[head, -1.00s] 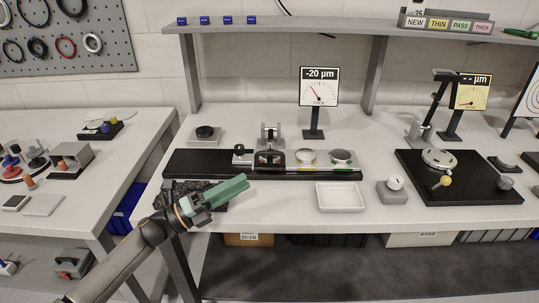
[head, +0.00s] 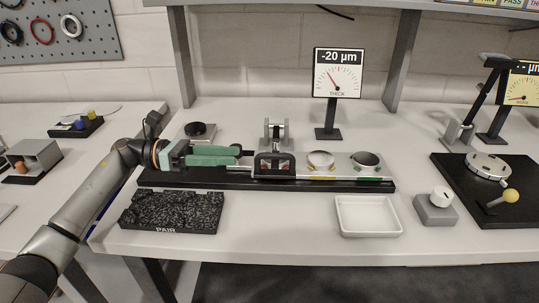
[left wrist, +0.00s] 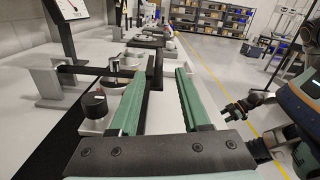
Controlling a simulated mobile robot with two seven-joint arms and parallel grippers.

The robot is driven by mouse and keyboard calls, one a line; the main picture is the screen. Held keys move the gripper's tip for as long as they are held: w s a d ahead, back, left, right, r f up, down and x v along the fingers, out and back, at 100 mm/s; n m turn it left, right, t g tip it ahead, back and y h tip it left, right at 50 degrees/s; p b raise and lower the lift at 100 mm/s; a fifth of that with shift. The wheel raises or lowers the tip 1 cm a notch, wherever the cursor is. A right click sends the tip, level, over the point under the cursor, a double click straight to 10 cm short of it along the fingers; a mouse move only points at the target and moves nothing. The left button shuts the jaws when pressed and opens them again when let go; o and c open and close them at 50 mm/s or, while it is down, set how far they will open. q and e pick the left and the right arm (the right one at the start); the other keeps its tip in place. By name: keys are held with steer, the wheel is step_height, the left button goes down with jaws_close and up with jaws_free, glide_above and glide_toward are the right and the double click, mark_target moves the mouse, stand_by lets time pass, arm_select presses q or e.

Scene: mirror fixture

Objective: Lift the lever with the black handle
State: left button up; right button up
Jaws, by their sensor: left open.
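The lever's black handle (head: 273,156) sits at the front of the left fixture in the head view, low, in front of a grey upright post (head: 275,130). In the left wrist view a black bar (left wrist: 88,70) runs level from a grey post, and appears to be the same lever. My left gripper (head: 240,156) has green fingers, open and empty, pointing right. Its tips are just left of the handle.
The black base (head: 340,184) carries two round discs right of the handle. A white tray (head: 368,216) and a dark speckled block (head: 170,210) stand in front. A gauge (head: 338,75) reading -20 µm stands behind. A black-knobbed block (left wrist: 95,105) lies beside the left finger.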

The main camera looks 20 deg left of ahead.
mark_target(269, 154)
arm_select(q)
steer(key=p+x, duration=0.1)
steer(key=x, duration=0.8)
steer(key=shift+w+d, duration=0.15)
steer(key=shift+d, duration=0.05)
steer(key=shift+c, duration=0.3)
steer(key=shift+f, duration=0.1)
jaws_close()
stand_by(0.6)
